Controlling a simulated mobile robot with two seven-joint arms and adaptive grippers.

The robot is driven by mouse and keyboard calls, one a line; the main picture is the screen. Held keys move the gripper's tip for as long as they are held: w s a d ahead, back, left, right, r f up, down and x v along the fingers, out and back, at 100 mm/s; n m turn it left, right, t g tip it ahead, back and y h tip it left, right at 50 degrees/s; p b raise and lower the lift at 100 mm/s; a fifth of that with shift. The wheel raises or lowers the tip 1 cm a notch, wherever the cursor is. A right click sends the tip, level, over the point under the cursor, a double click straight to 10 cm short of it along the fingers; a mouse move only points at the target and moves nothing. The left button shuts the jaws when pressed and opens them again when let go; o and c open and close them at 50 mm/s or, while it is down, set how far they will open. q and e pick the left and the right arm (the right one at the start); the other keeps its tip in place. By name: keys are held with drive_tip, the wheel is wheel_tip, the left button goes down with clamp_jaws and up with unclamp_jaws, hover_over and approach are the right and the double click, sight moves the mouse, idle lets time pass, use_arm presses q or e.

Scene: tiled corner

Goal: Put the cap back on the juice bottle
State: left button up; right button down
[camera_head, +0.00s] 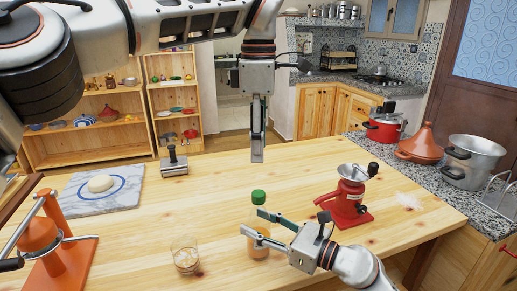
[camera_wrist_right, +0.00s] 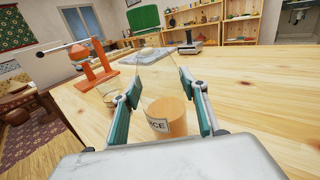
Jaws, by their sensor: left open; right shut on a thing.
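The juice bottle (camera_head: 258,252) stands upright on the wooden table, clear above and orange in its lower part. The green cap (camera_head: 258,196) sits at the top of its neck; how firmly it is seated I cannot tell. My right gripper (camera_head: 251,223) is shut around the bottle's middle. In the right wrist view the bottle (camera_wrist_right: 168,117) is between the fingers (camera_wrist_right: 160,112), with the cap (camera_wrist_right: 143,18) above. My left gripper (camera_head: 257,158) is open and empty, pointing down above the cap in the head view, apart from it. Its fingers show nearly edge-on.
A glass (camera_head: 185,256) stands left of the bottle, with an orange press (camera_head: 45,240) farther left. A red grinder (camera_head: 346,202) stands to the right. A marble board (camera_head: 75,193) with dough and a metal press (camera_head: 174,164) lie behind left. The table's middle is clear.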

drive_tip(key=c, duration=1.1)
unclamp_jaws()
drive_tip(key=shift+o, duration=0.2)
drive_tip(key=shift+d, duration=0.1)
drive_tip(key=v, duration=1.2)
drive_tip(key=shift+s+f, duration=0.1)
